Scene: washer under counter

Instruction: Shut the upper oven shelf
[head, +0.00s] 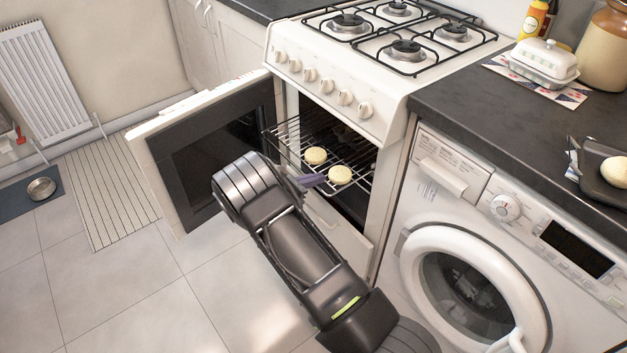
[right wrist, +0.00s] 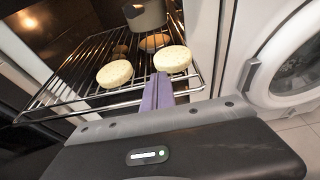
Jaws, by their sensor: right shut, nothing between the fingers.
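The upper oven shelf (head: 289,140) is a wire rack that sticks partly out of the open oven (head: 358,205). Two pale round breads (head: 316,156) (head: 340,175) lie on it. In the right wrist view the shelf (right wrist: 75,88) also shows, with a third round piece (right wrist: 154,42) farther in. My right gripper (head: 312,181) is shut and empty, its purple fingers at the front edge of the shelf by the nearer bread. The fingers (right wrist: 158,93) also show in the right wrist view. I cannot tell whether they touch the wire. My left gripper is not in view.
The oven door (head: 200,130) stands open to the left. A grey pot (right wrist: 145,15) is inside the oven. The washer (head: 470,290) stands close on the right under the dark counter (head: 460,95). The floor (head: 130,300) at the lower left is clear.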

